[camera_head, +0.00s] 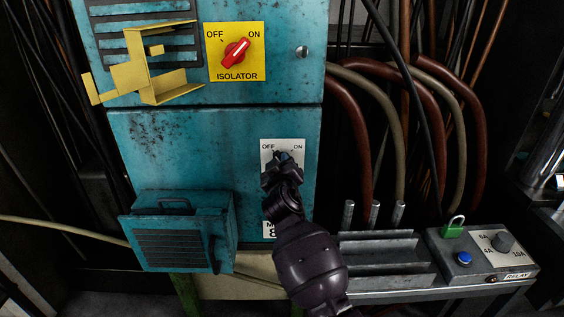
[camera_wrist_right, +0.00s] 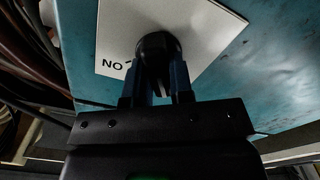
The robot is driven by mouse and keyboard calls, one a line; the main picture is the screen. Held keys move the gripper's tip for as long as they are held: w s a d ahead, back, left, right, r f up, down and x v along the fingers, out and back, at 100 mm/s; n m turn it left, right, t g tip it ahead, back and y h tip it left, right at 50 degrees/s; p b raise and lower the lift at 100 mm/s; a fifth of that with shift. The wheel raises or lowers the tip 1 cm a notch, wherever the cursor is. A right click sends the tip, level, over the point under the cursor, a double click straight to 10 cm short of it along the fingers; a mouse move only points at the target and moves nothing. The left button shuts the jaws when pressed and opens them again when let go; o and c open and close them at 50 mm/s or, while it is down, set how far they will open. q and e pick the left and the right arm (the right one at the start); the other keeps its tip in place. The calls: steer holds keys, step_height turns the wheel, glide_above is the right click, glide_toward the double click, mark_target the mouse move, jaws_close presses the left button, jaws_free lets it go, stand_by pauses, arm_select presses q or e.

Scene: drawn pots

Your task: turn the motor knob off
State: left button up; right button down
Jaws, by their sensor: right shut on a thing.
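The motor knob (camera_wrist_right: 158,46) is a round dark knob on a white OFF/ON plate (camera_head: 298,160), low on the blue cabinet's front. My right gripper (camera_head: 284,158) reaches it from the front. In the right wrist view, its two blue-black fingers (camera_wrist_right: 160,82) are shut on the knob, one on each side. In the head view, the gripper covers most of the knob and part of the lettering below it. I cannot tell which way the knob points. My left gripper is not in view.
A red isolator knob (camera_head: 236,52) on a yellow plate above points up and right, toward ON. A yellow bracket (camera_head: 150,70) sticks out at its left. A blue vented box (camera_head: 180,232) is at lower left. A relay box (camera_head: 480,252) with a green padlock (camera_head: 453,227) is at right.

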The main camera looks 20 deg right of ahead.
steer(key=shift+n, duration=1.1)
steer(key=c, duration=1)
jaws_free()
steer(key=shift+f, duration=0.1)
